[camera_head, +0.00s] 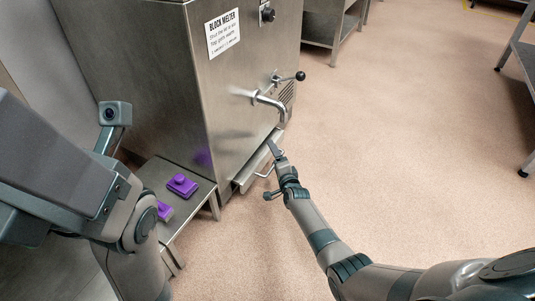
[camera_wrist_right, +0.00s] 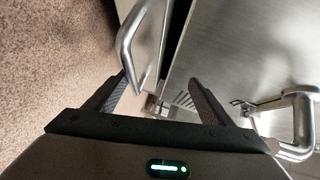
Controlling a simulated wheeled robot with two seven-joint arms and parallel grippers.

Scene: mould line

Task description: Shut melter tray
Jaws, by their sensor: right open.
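The melter tray (camera_head: 243,181) is a steel drawer low on the front of the block melter (camera_head: 240,110). It stands out a little from the body, with a bar handle (camera_head: 265,171) on its front. In the right wrist view, the tray front (camera_wrist_right: 151,45) and its handle (camera_wrist_right: 127,42) show beside a dark gap along the melter body. My right gripper (camera_head: 274,147) is at the far end of the tray. Its fingers (camera_wrist_right: 160,80) are apart with nothing held; whether they touch the tray is unclear. My left arm shows at the left, but its fingers do not.
A bent outlet pipe (camera_head: 272,102) and a black-knobbed valve lever (camera_head: 299,76) stick out above the tray. A low steel stand (camera_head: 198,206) with purple blocks (camera_head: 182,185) is left of the tray. Steel tables stand farther off.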

